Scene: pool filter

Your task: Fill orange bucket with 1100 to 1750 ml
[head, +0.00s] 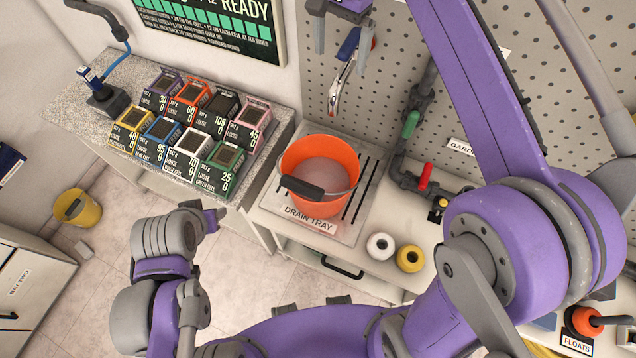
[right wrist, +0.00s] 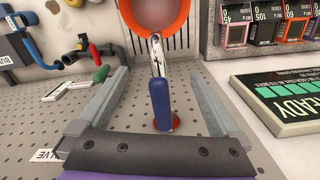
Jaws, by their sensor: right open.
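The orange bucket (head: 330,150) stands upright on the drain tray (head: 345,228), its dark handle grip lying over the near rim. A pale greyish surface shows inside; I cannot tell whether it is liquid or the bottom. Its rim shows at the top of the right wrist view (right wrist: 184,18). My right gripper (head: 345,45) is open at the pegboard behind the bucket.
Pipes with a green handle (head: 411,124) and red handle (head: 425,176) run right of the bucket. A white roll (head: 380,247) and a yellow roll (head: 410,258) sit in front. Several labelled boxes (head: 190,125) stand on the left counter. A yellow bucket (head: 78,208) is on the floor.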

